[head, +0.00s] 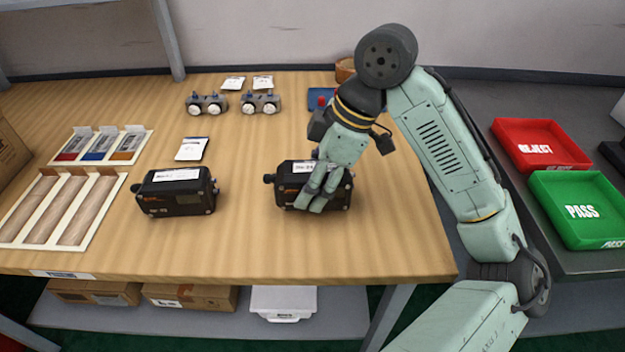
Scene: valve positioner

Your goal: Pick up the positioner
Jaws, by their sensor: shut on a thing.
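Two black box-shaped positioners with white labels are on the wooden table in the head view. One positioner (177,192) stands left of centre, apart from my arm. The other positioner (291,190) is near the middle, under my gripper (318,203). My gripper reaches down from the upper right and is shut on this second positioner, its fingers across the right half of the body. The fingers hide part of its front and top. I cannot tell whether it touches the table or is slightly raised.
Two small grey gauge units (261,103) stand at the back. A white-framed tray (14,236) with brown slots lies at the left. A red REJECT bin (541,146) and a green PASS bin (579,211) stand on the right-hand surface. The table's front centre is clear.

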